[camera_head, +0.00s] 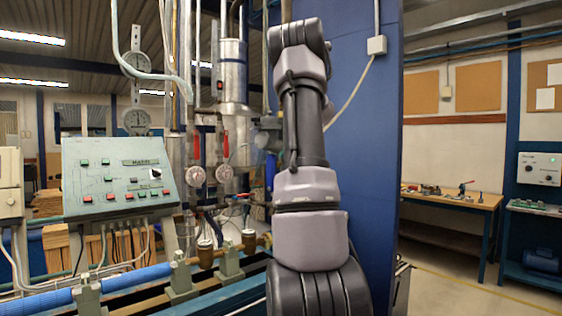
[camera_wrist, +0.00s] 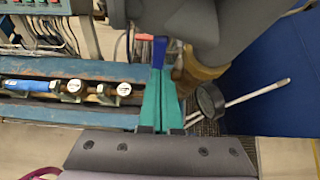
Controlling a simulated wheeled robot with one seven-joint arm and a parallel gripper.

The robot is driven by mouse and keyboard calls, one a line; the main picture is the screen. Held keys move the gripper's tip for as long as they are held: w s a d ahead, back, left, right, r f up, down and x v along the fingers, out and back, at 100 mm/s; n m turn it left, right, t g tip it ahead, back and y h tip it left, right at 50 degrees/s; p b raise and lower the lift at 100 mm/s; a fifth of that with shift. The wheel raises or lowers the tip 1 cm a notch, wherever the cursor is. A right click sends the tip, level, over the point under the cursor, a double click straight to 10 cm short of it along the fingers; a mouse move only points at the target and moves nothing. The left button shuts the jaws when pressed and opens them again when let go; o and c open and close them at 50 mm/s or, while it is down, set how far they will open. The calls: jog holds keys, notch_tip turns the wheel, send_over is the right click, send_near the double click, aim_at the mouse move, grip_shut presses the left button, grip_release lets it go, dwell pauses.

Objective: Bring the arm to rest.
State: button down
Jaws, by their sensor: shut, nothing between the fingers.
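My arm (camera_head: 308,185) rises upright through the middle of the head view, bent over at its top joint. In the head view I cannot make out my gripper. In the wrist view my gripper (camera_wrist: 161,72) shows as two teal fingers side by side, reaching up from a dark plate. The fingers are shut and I see nothing held between them. A large grey rounded part, seemingly mine, fills the top of the wrist view and hides what lies behind it.
A control panel (camera_head: 120,175) stands at the left above a blue pipe (camera_head: 130,281) on the testbench. Pipes with gauges (camera_head: 196,175) rise close behind my arm. A blue wall panel (camera_head: 368,190) stands just right of it. A workbench (camera_head: 452,203) is farther right, beyond open floor.

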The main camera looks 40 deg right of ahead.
notch_tip(320, 180, up, 6)
jog(key=s, duration=0.2)
jog(key=shift+d+r, duration=0.2)
jog(key=shift+a, duration=0.1)
jog(key=s+a+n+g+y, duration=0.1)
jog(key=s+a+n, duration=0.35)
jog(key=a, duration=0.45)
jog(key=s+a+n, duration=0.3)
jog(key=a+n, duration=0.2)
jog(key=a, duration=0.3)
jog(key=s+a+n+g+y, duration=0.1)
jog(key=s+a+n, duration=0.35)
jog(key=a, duration=0.45)
jog(key=s+a+f+n, duration=0.5)
jog(key=s+a+n, duration=0.2)
jog(key=s+n, duration=0.1)
jog(key=s+a+f+n, duration=0.5)
jog(key=s+a+n, duration=0.2)
jog(key=s+n, duration=0.2)
jog(key=shift+s+a+f+g+h, duration=0.25)
jog(key=shift+s+a+g+h, duration=0.05)
jog(key=shift+s+g+h, duration=0.15)
